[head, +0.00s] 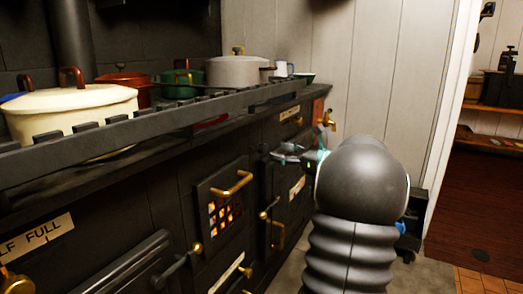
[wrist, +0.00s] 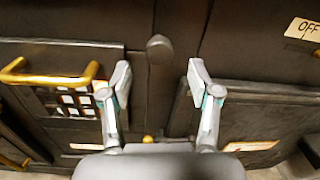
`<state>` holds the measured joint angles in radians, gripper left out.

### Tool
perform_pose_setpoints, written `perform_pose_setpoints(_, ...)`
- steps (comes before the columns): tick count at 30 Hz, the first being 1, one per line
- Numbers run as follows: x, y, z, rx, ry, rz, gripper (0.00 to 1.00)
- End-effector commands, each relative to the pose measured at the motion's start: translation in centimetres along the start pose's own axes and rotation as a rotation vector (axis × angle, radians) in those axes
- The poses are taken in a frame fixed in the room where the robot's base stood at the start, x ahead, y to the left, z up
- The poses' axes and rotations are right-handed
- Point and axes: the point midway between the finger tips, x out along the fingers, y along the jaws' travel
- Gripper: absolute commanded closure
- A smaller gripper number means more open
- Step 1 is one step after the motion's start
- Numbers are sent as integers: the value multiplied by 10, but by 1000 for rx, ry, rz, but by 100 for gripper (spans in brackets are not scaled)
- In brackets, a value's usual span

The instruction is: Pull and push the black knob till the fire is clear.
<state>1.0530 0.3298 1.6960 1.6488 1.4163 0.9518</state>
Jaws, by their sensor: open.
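The black knob (wrist: 158,47) sticks out of the dark stove front in the wrist view, between and just beyond my fingertips. My gripper (wrist: 157,72) is open, with one finger on each side of the knob's line and apart from it. In the head view my gripper (head: 284,153) is close to the stove front, and I cannot make out the knob there. The fire (head: 226,214) glows orange behind the barred window of the fire door (head: 205,190).
A brass handle (wrist: 48,76) juts out left of my gripper. A lower door (wrist: 255,115) lies at the right. Pots, including a cream pot (head: 70,105) and a grey pot (head: 238,71), stand on the stove top behind a rail. A doorway opens at the far right.

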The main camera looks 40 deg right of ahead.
Motion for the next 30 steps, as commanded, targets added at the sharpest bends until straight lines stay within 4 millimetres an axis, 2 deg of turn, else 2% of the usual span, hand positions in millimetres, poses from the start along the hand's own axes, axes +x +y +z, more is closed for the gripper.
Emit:
perform_pose_setpoints(3, 24, 2, -1, 0, 1, 5, 38)
perform_pose_setpoints(10, 58, 2, -1, 0, 0, 5, 38)
perform_pose_setpoints(15, 69, 2, 0, -1, 1, 4, 38)
perform_pose_setpoints(24, 71, 2, 0, 0, 1, 3, 38)
perform_pose_setpoints(25, 71, 2, 0, 0, 1, 3, 41)
perform_pose_setpoints(30, 71, 2, 0, 0, 1, 3, 83)
